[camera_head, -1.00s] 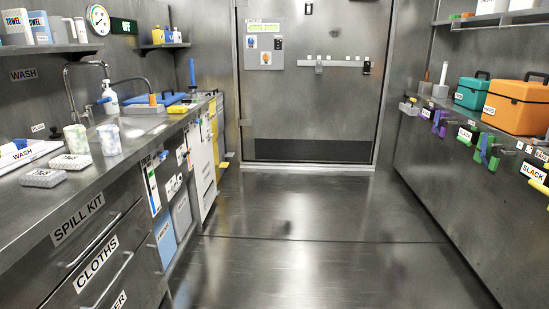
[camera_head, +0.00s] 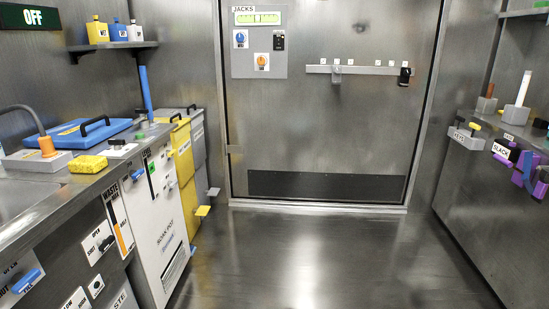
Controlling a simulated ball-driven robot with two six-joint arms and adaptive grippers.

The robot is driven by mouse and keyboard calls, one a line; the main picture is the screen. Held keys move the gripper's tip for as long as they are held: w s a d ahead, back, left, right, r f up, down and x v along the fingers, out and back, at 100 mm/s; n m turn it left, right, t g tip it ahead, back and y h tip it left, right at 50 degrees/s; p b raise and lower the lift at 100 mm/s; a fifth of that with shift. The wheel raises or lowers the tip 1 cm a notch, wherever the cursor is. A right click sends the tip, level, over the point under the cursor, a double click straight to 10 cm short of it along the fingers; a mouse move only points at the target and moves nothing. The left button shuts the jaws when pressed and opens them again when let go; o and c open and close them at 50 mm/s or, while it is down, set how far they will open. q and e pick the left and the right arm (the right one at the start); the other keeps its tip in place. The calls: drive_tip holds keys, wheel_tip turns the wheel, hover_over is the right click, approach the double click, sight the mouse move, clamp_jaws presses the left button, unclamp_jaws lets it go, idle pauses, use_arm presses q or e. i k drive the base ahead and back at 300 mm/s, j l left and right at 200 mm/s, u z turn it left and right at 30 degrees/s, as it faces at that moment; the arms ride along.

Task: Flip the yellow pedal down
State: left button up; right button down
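The yellow pedal (camera_head: 202,211) sticks out low from the front of the yellow bin (camera_head: 188,178), near the floor at the end of the left counter. It looks roughly level. A grey pedal (camera_head: 213,191) sticks out just beyond it, from the grey bin (camera_head: 197,140). Neither of my grippers shows in the head view, and nothing touches the yellow pedal.
The floor (camera_head: 315,255) ahead is clear up to the closed door (camera_head: 330,130). The right wall carries purple handles (camera_head: 527,170) and a small grey box (camera_head: 466,138).

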sight(204, 210)
drive_tip(key=i+l+u, duration=0.1)
drive_tip(key=i+u, duration=0.25)
drive_tip(key=i+l+u, duration=0.2)
drive_tip(key=i+u, duration=0.15)
drive_tip(key=i, duration=0.15)
drive_tip(key=i+l+u, duration=1.05)
drive_tip(key=l, duration=0.15)
drive_tip(key=i+l+u, duration=0.2)
drive_tip(key=l+u, duration=0.2)
drive_tip(key=i+l+u, duration=0.1)
drive_tip(key=l+u, duration=0.25)
drive_tip(key=l, duration=0.35)
drive_tip(key=l+u, duration=0.35)
drive_tip(key=l, duration=0.3)
drive_tip(key=i, duration=0.05)
